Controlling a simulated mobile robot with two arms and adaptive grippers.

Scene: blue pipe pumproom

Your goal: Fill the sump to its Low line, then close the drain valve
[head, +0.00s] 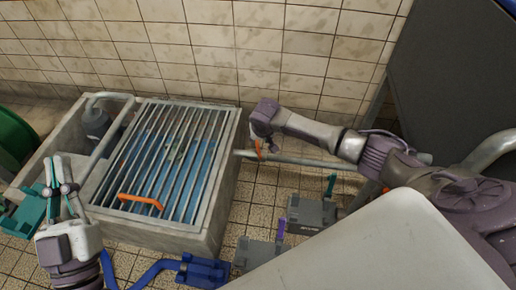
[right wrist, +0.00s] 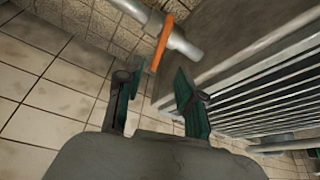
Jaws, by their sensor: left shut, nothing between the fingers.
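The sump (head: 212,232) is a pale concrete basin under a metal grate (head: 205,120) with an orange handle. Blue water (head: 165,145) shows between the bars; I cannot make out a Low line. The drain valve's orange lever (head: 259,149) is on a grey pipe (head: 300,160) at the sump's right side. It also shows in the right wrist view (right wrist: 162,43). My right gripper (right wrist: 155,82) is open around the picture area of the lever's lower end; I see no contact. My left gripper (head: 60,170) is shut and empty, by the sump's left side.
A grey pipe (head: 111,145) bends over the sump's left compartment. A teal block (head: 22,215) is at far left. A blue pipe (head: 150,272) and grey blocks (head: 310,212) lie on the tiled floor at the front. A tiled wall stands close behind; a dark panel (head: 450,80) is at right.

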